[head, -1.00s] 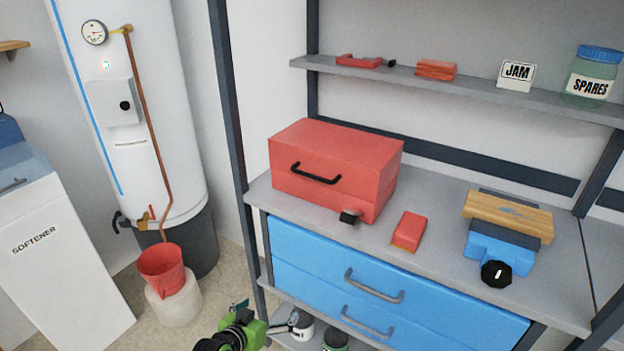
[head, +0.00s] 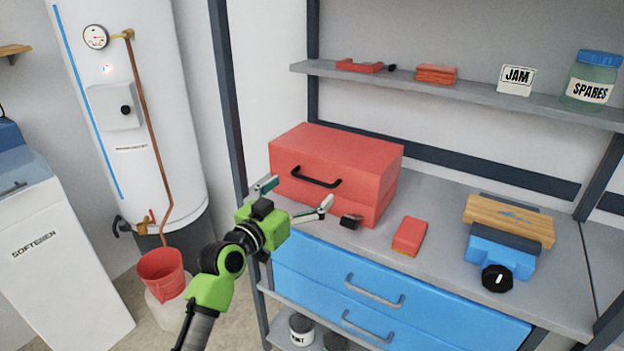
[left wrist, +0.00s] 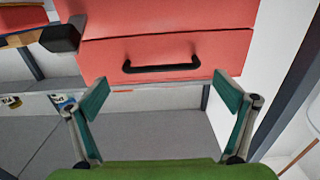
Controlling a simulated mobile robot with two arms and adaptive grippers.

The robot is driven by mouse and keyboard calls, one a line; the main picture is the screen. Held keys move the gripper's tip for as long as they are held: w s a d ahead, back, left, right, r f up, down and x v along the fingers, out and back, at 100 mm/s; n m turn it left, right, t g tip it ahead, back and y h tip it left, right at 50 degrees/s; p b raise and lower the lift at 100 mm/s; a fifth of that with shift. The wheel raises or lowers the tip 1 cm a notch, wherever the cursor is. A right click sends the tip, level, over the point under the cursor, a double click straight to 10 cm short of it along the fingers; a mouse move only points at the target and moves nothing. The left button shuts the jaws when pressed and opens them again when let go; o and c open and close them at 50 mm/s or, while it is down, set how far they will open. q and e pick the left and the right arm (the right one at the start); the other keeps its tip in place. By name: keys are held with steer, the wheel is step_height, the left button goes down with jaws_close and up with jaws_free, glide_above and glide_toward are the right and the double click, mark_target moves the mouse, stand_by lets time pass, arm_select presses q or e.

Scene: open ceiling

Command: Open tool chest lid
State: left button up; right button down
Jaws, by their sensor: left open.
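The red tool chest (head: 345,160) stands on the grey worktop with its lid down. A black bar handle (head: 317,178) is on its front face. A small dark block (head: 350,221) shows at its lower front. My green left gripper (head: 296,197) is open and empty in front of the chest, a little below the handle. In the left wrist view the black handle (left wrist: 160,67) lies ahead of and between the spread fingertips (left wrist: 162,88), with no contact seen. My right gripper is not in view.
A red and orange block (head: 409,236) lies right of the chest. A blue vise-like tool (head: 500,250) with wooden jaw pieces stands further right. Blue drawers (head: 400,300) with grey handles are below the worktop. A shelf (head: 450,88) runs above. A dark post (head: 229,110) stands left.

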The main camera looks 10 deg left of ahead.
mark_target(312, 181)
arm_select(q)
steer(key=shift+x, duration=2.6)
